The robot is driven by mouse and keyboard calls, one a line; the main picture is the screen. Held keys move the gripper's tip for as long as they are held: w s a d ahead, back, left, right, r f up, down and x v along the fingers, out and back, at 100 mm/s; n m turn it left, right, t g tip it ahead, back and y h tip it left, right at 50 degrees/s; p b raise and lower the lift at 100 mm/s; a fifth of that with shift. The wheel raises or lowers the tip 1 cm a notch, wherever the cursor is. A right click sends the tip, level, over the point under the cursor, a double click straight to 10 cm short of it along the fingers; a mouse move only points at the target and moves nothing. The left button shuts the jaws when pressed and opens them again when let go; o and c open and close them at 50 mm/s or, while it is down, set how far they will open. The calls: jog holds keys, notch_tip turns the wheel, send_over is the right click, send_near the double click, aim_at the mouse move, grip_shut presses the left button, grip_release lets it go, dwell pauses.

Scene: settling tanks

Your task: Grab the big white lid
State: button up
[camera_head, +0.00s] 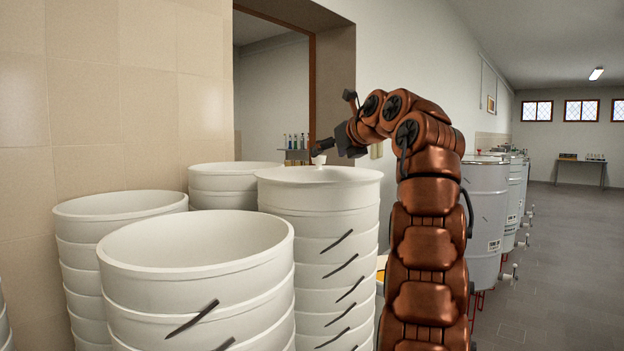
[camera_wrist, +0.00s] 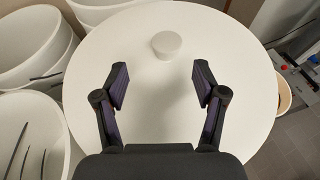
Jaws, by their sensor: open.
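The big white lid (camera_head: 345,175) lies on top of a tall stack of white buckets in the middle of the head view. It has a small white knob at its centre. In the wrist view the round lid (camera_wrist: 160,110) fills the middle, and its knob (camera_wrist: 166,45) stands ahead of my fingertips. My gripper (camera_wrist: 161,85) is open and empty, with the knob beyond and between its two fingers. In the head view my gripper (camera_head: 322,150) is just above the lid, close to the knob and partly hiding it.
Stacks of open white buckets (camera_head: 195,262) stand to the left and in front, close to the lidded stack. Steel tanks (camera_head: 485,205) line the wall on the right. A doorway opens behind the lid. The grey floor (camera_head: 560,270) at right is clear.

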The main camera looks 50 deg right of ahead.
aim_at(322, 159)
jog(key=shift+d+f, duration=0.4)
jog(key=shift+w+d+f, duration=0.15)
jog(key=shift+f, duration=0.05)
jog(key=shift+r+p+x, duration=0.2)
jog(key=shift+p+x, duration=0.3)
jog(key=shift+x, duration=0.9)
jog(key=shift+p+x, duration=0.75)
jog(key=shift+x, duration=1.4)
jog(key=shift+c, duration=0.2)
grip_shut()
